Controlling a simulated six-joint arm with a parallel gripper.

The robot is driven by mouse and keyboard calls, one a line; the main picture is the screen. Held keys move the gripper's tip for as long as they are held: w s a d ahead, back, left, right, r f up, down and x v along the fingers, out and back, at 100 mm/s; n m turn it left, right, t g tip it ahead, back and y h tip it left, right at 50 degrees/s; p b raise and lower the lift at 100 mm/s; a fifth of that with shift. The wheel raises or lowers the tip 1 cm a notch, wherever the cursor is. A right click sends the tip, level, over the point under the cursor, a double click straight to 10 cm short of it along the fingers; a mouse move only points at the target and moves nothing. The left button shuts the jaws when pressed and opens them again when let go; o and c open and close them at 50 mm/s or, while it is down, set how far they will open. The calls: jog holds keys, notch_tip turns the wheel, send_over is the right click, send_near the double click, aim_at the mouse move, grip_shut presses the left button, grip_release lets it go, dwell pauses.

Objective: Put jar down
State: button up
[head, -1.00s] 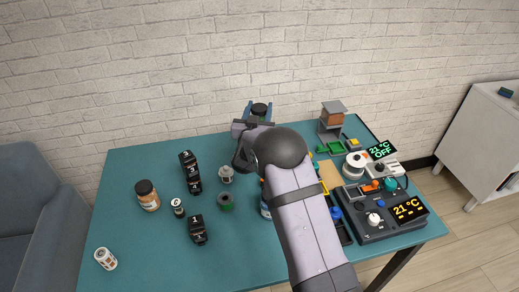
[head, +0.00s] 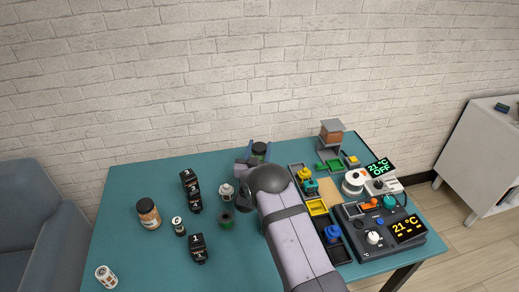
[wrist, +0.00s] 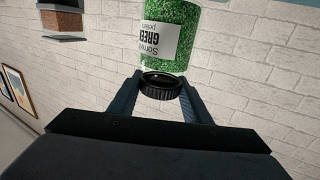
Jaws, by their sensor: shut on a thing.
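A clear jar of green pellets with a black lid (wrist: 166,42) and a white label is between my fingers in the wrist view, with the lid end toward my gripper. I cannot tell whether the jar's base touches the table. My gripper also shows in the head view (head: 259,153).
Coloured trays (head: 317,207) and a control station (head: 378,228) crowd the right. The back left is clear.

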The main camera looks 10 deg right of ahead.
jog(key=shift+f, duration=0.45)
jog(key=o, duration=1.3)
jog(key=shift+f, duration=0.2)
jog(key=shift+o, duration=0.2)
jog(key=shift+r, duration=0.1)
jog(key=shift+r, duration=0.1)
jog(key=shift+s+a, duration=0.25)
jog(key=shift+s, duration=0.35)
jog(key=b+v, duration=0.2)
jog(key=v, duration=0.8)
jog(key=shift+s+a+b, duration=0.15)
jog(key=shift+s+b, duration=0.15)
jog(key=shift+s, duration=0.05)
